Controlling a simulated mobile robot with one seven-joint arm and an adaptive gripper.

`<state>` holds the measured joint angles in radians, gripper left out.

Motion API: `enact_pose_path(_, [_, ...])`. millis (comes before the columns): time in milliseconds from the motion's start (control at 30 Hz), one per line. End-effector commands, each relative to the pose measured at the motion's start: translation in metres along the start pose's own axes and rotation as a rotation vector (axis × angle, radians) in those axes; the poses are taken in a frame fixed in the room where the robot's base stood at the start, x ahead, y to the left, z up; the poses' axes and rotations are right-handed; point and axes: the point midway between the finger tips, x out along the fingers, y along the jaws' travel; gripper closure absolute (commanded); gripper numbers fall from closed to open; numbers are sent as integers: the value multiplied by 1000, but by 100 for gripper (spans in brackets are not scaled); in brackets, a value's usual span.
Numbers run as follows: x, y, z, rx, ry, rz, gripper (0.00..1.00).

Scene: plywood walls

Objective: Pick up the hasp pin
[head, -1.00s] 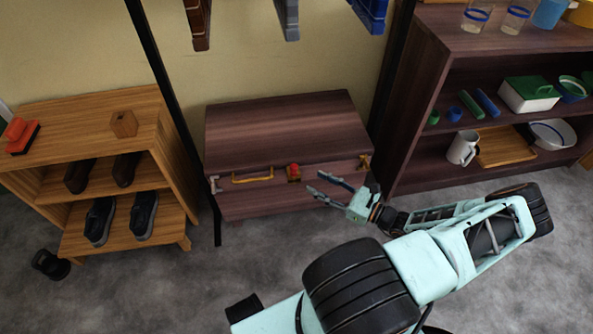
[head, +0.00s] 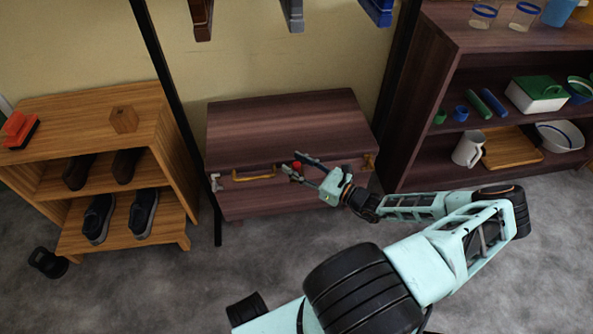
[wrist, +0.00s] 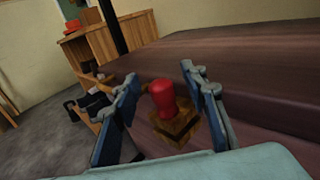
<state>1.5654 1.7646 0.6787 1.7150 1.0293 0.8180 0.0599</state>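The hasp pin (wrist: 163,97) has a red, knob-like head and sits in a brass-coloured hasp (wrist: 179,128) on the front of a dark wooden chest (head: 285,125). In the head view the red pin head (head: 297,167) shows just beyond my fingers, and the hasp is largely hidden. My gripper (head: 291,164) is open in front of the chest. In the wrist view its two blue-grey fingers (wrist: 160,88) stand on either side of the pin, with gaps between. I cannot tell whether either finger touches it.
The chest also has a yellow handle (head: 253,175), a white-grey latch (head: 215,182) at left and a brass latch (head: 369,163) at right. A shoe rack (head: 178,150) stands left and a dark shelf (head: 440,60) right.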

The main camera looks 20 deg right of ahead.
Motion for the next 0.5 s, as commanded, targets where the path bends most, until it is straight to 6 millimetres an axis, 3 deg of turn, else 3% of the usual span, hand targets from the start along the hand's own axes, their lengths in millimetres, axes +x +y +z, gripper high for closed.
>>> enact_pose_path(200, [0, 0, 0, 0, 0, 0, 62])
enact_pose_path(500, [0, 0, 0, 0, 0, 0, 95])
